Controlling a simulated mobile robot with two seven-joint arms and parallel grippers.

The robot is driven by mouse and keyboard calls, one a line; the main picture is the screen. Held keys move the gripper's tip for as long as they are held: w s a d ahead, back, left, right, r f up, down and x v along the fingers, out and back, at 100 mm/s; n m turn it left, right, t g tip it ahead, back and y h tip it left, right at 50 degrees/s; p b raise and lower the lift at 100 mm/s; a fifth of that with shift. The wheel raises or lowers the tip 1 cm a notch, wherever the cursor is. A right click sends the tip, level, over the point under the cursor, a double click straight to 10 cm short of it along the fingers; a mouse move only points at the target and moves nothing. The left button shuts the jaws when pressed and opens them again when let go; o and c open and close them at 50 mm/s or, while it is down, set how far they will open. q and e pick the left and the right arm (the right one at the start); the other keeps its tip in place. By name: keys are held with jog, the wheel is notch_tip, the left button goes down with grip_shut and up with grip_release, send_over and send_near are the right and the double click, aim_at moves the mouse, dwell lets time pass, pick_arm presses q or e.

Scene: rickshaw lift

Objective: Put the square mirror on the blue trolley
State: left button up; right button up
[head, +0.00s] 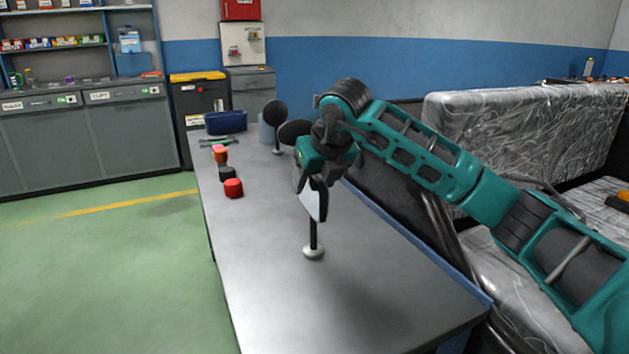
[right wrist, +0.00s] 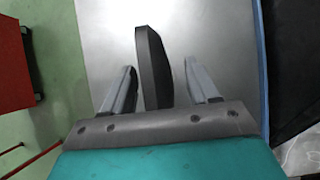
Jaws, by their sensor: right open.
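The mirror (head: 311,204) stands upright on a thin black post with a round silver base (head: 313,253) on the grey table. Its pale face is partly hidden by my right gripper (head: 313,188), so its full outline does not show. In the right wrist view the mirror (right wrist: 153,72) is a dark, edge-on slab between the two fingers of my right gripper (right wrist: 160,80). The fingers are open, with a gap on each side of it. I see no blue trolley in either view. My left gripper is not in view.
Two dark round-headed items (head: 275,112) stand farther back on the table (head: 270,295). A red block (head: 233,188), other small pieces and a blue bin (head: 226,122) lie along its left side. Plastic-wrapped goods (head: 520,140) stand at right. Green floor (head: 110,270) is clear at left.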

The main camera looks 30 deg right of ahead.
jog(key=p+v, duration=0.1)
jog(key=v, duration=1)
jog(key=shift+r, duration=0.1)
